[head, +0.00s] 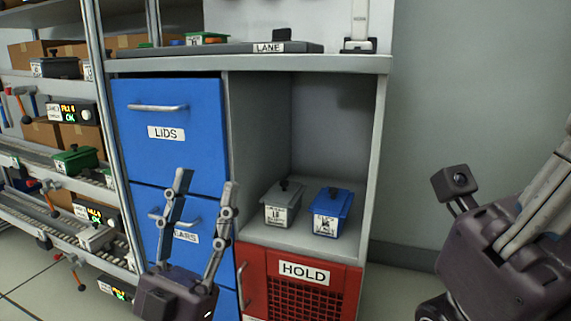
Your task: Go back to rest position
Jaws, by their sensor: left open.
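My left gripper (205,183) is in front of the blue drawers, with its two fingers spread and pointing up. It is open, and nothing shows between its fingers. It covers part of the lower blue drawer (143,220) and its label.
A cabinet holds a blue LIDS drawer (165,105) and a red HOLD door (318,300). Its open shelf carries a grey box (281,212) and a blue box (333,208). A rack (97,60) with boxes and hammers stands at left.

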